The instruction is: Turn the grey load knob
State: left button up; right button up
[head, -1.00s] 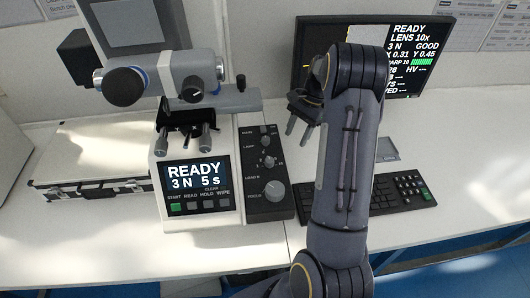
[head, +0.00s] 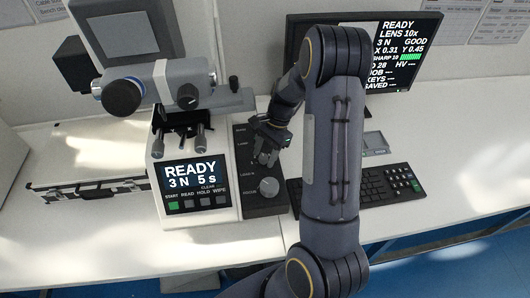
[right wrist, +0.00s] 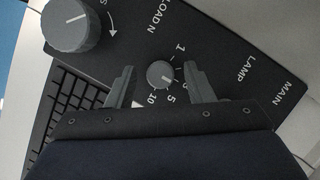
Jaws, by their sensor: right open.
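The grey load knob (right wrist: 160,74) is a small round dial with numbers around it, near the LOAD N label on the dark control panel (right wrist: 225,65). In the right wrist view it lies between the two fingers of my right gripper (right wrist: 159,72), with a gap on each side. The gripper is open. In the head view my right gripper (head: 266,158) points down over the panel (head: 250,205) and hides the load knob. My left gripper is not in view.
The larger focus knob (head: 268,187) sits just in front of the gripper; it also shows in the right wrist view (right wrist: 70,25). The tester's screen (head: 193,174) reads READY, 3 N, 5 s. A keyboard (head: 380,188) and monitor (head: 400,45) are at right.

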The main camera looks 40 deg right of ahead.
jog(key=c, duration=1)
jog(key=n, duration=0.2)
jog(key=n+g, duration=0.1)
jog(key=n, duration=0.1)
jog(key=shift+w+g, duration=0.15)
jog(key=shift+g, duration=0.15)
jog(key=shift+a+n+g+h, duration=0.1)
jog(key=shift+n+g+h, duration=0.45)
jog(key=shift+n, duration=1.25)
jog(key=o, duration=1)
